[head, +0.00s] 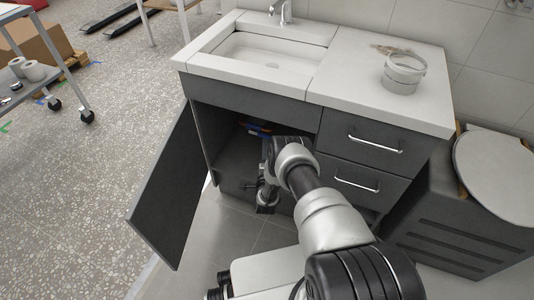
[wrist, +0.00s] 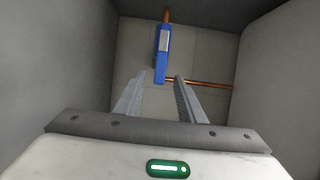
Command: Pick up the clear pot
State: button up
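A round, see-through pot with a pale band (head: 402,74) stands upright on the right part of the white counter, right of the sink. I take it to be the clear pot; it is not in the wrist view. My gripper (head: 266,203) is low in front of the open cabinet under the sink, well below and left of the pot. In the wrist view my gripper (wrist: 160,78) has its two fingers apart with nothing between them.
The cabinet door (head: 167,190) stands open at the left. A blue item (wrist: 161,46) and copper pipe (wrist: 205,84) are inside the cabinet. The sink (head: 262,50) has a tap (head: 286,12).

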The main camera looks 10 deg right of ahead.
aim_at(403, 72)
jog(key=k+j, duration=0.1)
jog(key=k, duration=0.35)
jog(key=k+j, duration=0.15)
jog(key=k, duration=0.3)
